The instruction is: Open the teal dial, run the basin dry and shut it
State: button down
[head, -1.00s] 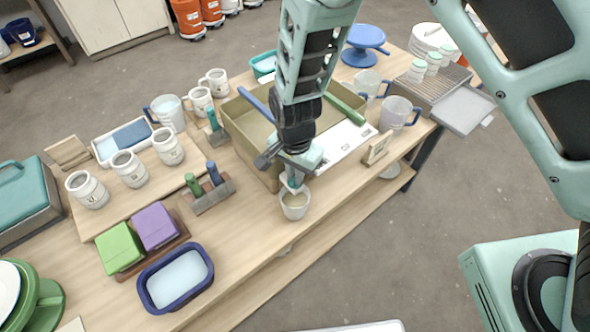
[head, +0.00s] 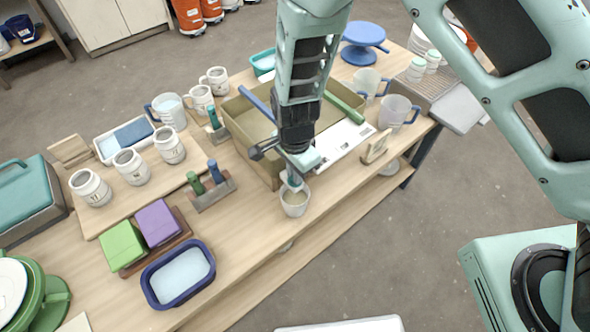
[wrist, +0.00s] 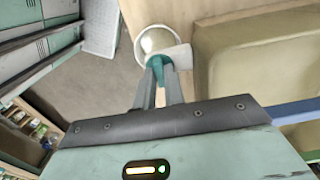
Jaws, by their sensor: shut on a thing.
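The basin (head: 240,137) is a tan, open-topped box in the middle of the table, with liquid-like tan fill inside; it also shows in the wrist view (wrist: 245,25). My gripper (head: 292,180) is at the basin's near side. In the wrist view my gripper (wrist: 160,78) has its fingers shut on the small teal dial (wrist: 159,60). A pale spout (wrist: 182,54) sits beside the dial. A white cup (head: 295,209) stands just below the gripper, with beige inside; its rim shows in the wrist view (wrist: 139,40). I cannot see a stream clearly.
A blue-rimmed tub (head: 178,275) stands near the front edge.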

jog(key=c, duration=1.8)
grip_release()
jog(key=shift+o, duration=0.2)
jog(key=shift+r, duration=0.15)
notch_tip(320, 180, up, 17)
jog(key=b, duration=0.2)
jog(key=shift+r+b, duration=0.15)
jog(key=shift+b, duration=0.25)
jog(key=s+d+n+b, duration=0.2)
jog(key=s+d+n, duration=0.3)
jog(key=s+n, duration=0.4)
jog(key=s+d+f+n+b, duration=0.1)
jog(key=s+d+n+b, duration=0.2)
jog(key=s+n, duration=0.6)
jog(key=shift+s+d+n+y, duration=0.3)
jog(key=shift+d+n, duration=0.3)
jog(key=shift+d, duration=0.5)
jog(key=shift+f, duration=0.1)
